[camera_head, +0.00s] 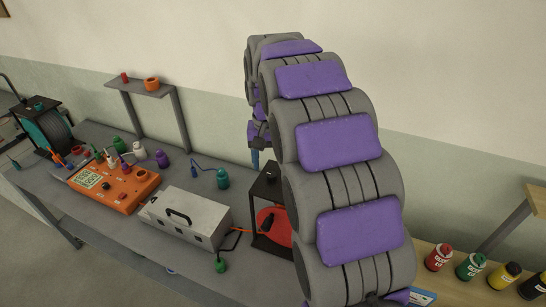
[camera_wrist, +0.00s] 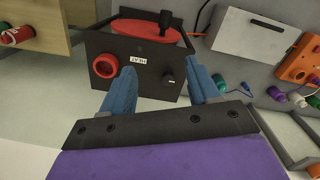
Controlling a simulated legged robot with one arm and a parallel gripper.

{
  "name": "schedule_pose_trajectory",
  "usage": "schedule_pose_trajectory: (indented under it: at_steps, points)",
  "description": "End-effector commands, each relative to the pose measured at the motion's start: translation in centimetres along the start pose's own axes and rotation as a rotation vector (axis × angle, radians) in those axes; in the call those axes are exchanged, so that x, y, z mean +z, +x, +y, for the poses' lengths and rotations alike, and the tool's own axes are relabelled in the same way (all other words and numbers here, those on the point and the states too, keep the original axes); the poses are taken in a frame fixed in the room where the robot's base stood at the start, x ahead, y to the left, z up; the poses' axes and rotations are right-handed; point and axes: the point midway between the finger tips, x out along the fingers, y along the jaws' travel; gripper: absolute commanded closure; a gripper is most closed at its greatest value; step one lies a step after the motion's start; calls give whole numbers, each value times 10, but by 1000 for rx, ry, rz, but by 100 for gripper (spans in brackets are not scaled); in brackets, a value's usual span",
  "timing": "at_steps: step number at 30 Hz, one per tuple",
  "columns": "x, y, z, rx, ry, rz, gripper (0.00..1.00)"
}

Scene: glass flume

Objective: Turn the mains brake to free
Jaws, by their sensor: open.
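In the wrist view my gripper (camera_wrist: 163,80) has its two blue fingers spread apart, with nothing between them. Ahead of the fingers is a black-framed reel (camera_wrist: 130,62) with a red drum and black crank. Its front carries a red round socket (camera_wrist: 104,66) on the left, a small white label that seems to read HEAT, upside down, and a small dark knob (camera_wrist: 168,82) with a light mark near the right finger. Contact is unclear. In the head view this reel (camera_head: 271,220) is partly behind my arm. A second black-framed reel (camera_head: 45,125) with a teal side stands far left. No mains label is legible.
A grey metal box (camera_head: 186,216) with a handle stands beside the red-drum reel. Further left are an orange meter (camera_head: 115,185) and several coloured plugs. A small shelf (camera_head: 140,88) stands behind. Several bottles (camera_head: 470,266) stand at the right.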

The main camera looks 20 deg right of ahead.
Motion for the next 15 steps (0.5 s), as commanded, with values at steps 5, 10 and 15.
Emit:
schedule_pose_trajectory:
  at_steps: [5, 10, 15]
  points:
    - [-60, -27, 5, -12, 63, 20, 40]
    - [-94, -33, 14, -23, 103, 26, 40]
    - [-107, -34, 15, -27, 118, 34, 40]
